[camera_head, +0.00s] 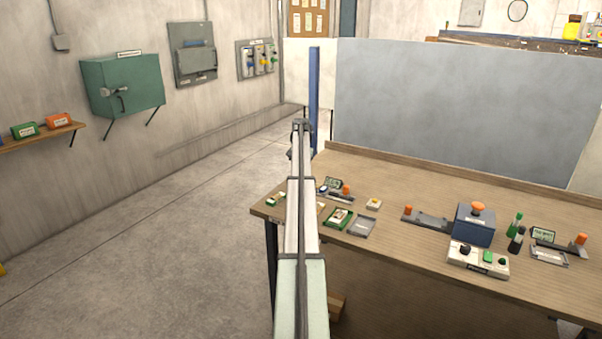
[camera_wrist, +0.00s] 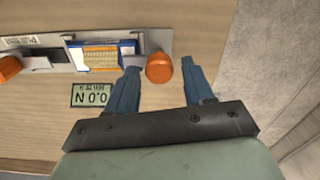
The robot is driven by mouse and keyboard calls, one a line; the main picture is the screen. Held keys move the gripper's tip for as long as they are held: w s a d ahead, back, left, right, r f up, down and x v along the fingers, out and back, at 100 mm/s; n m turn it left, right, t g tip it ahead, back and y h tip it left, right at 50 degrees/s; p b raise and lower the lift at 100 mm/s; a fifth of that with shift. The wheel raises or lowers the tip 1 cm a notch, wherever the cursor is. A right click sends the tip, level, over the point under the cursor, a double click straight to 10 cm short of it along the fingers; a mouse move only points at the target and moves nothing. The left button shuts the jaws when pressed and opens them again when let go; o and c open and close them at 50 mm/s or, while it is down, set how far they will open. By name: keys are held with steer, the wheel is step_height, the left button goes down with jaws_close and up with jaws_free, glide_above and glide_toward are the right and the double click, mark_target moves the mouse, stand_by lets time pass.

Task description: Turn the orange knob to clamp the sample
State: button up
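In the wrist view an orange knob (camera_wrist: 159,67) sits at one end of a grey metal fixture (camera_wrist: 58,68). A blue, yellow and white piece (camera_wrist: 100,55), which looks like the sample, lies in the fixture. A second orange knob (camera_wrist: 10,68) is at the other end. A small display (camera_wrist: 90,95) reads 0.0 N, upside down in this view. My gripper (camera_wrist: 160,66) is open, with its blue fingers on either side of the nearer knob and visible gaps. Finger height against the knob is unclear. The head view shows this knob (camera_head: 346,189) beside my arm; my gripper is not distinguishable there.
On the wooden table (camera_head: 400,255) are green and grey trays (camera_head: 338,217), a blue box (camera_head: 474,227) with an orange knob, a white control panel (camera_head: 478,260), and another display station (camera_head: 543,234) at right. A grey partition (camera_head: 460,110) stands behind. The table's left edge is near the fixture.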

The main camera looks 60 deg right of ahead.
steer(key=shift+o, duration=0.4)
step_height(320, 180, up, 14)
stand_by(0.5)
steer(key=shift+f, duration=0.1)
stand_by(0.3)
